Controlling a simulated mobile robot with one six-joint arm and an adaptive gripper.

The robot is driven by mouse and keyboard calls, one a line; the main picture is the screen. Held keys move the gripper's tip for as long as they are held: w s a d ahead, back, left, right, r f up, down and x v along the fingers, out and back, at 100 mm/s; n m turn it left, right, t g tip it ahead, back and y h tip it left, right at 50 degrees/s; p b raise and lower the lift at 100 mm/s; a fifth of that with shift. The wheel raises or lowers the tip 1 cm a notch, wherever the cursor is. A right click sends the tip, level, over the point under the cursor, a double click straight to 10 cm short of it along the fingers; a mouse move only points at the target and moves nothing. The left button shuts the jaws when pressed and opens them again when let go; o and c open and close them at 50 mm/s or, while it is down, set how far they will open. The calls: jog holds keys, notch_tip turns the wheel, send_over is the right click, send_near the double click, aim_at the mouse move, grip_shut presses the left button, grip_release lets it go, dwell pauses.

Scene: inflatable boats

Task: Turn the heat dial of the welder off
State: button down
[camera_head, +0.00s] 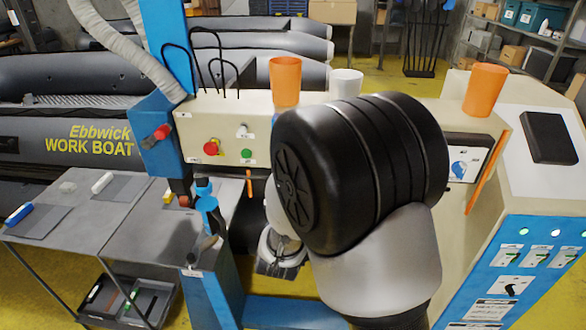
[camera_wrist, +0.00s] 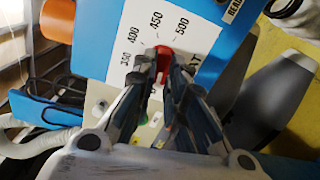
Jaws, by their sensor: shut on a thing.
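The heat dial (camera_wrist: 161,66) is a red knob on a white scale plate (camera_wrist: 182,36) marked 350, 400, 450 and 500. The plate is on a blue box of the welder (camera_wrist: 105,32). In the wrist view my gripper (camera_wrist: 164,57) has its two fingers on either side of the red knob, shut on it. The fingers cover part of the knob and scale, so its exact setting cannot be read. In the head view my own arm hides the dial and the fingertips. The welder's cream panel (camera_head: 222,122) shows behind my arm.
A red button (camera_head: 211,148) and a green button (camera_head: 247,153) sit on the panel. An orange cup (camera_head: 285,82), a white cup (camera_head: 346,82) and another orange cup (camera_head: 485,92) stand on top. A grey table (camera_head: 130,232) is at left, with grey boats (camera_head: 60,110) behind.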

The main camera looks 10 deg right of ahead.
dwell(0.4)
jog(key=c, duration=1.6)
grip_release()
jog(key=shift+s, duration=0.1)
jog(key=v, duration=0.7)
jog(key=shift+s, duration=0.15)
jog(key=shift+a, duration=0.1)
